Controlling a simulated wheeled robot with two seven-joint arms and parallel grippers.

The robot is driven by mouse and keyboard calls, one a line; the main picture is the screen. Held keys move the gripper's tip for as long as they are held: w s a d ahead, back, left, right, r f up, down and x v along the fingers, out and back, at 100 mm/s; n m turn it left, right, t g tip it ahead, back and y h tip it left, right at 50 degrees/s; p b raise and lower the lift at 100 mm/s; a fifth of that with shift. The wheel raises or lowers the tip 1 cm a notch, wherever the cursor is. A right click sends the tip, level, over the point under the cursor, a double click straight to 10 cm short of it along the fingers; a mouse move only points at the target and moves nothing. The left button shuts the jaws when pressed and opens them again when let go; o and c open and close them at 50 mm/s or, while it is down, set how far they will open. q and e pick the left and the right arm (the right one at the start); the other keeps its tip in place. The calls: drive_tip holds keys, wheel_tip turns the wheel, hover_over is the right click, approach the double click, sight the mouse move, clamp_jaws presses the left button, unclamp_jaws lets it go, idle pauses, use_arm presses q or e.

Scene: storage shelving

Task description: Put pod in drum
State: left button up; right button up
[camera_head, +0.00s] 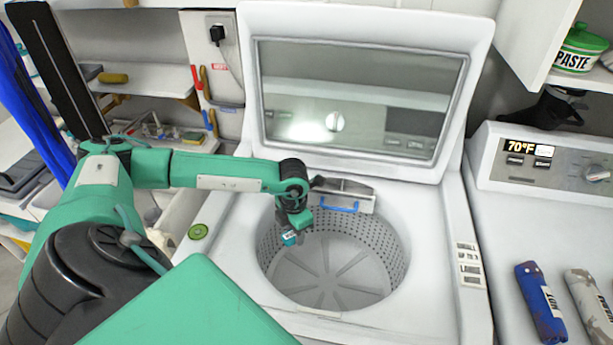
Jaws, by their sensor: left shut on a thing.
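The washing machine's drum (345,262) is a round grey tub with a perforated wall and a ribbed floor. It looks empty, and the machine's lid (460,80) is raised. My left gripper (290,236) points down over the left part of the drum opening. It is shut on a small teal and white pod (289,239), seen at the fingertips. The pod hangs inside the drum's outline; its exact height over the drum floor is hard to tell. My right gripper is not in view.
A dispenser drawer with a blue handle (339,207) sits behind the opening.

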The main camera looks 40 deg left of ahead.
use_arm(q)
wheel_tip(320, 180, down, 16)
drive_tip(key=shift+r+p, duration=0.15)
drive_tip(key=shift+p, duration=1.05)
drive_tip(key=shift+f+b, duration=0.55)
drive_tip(key=shift+f, duration=0.1)
drive_tip(key=o, duration=0.9)
drive_tip(key=shift+s, duration=0.1)
drive_tip(key=shift+o, duration=0.2)
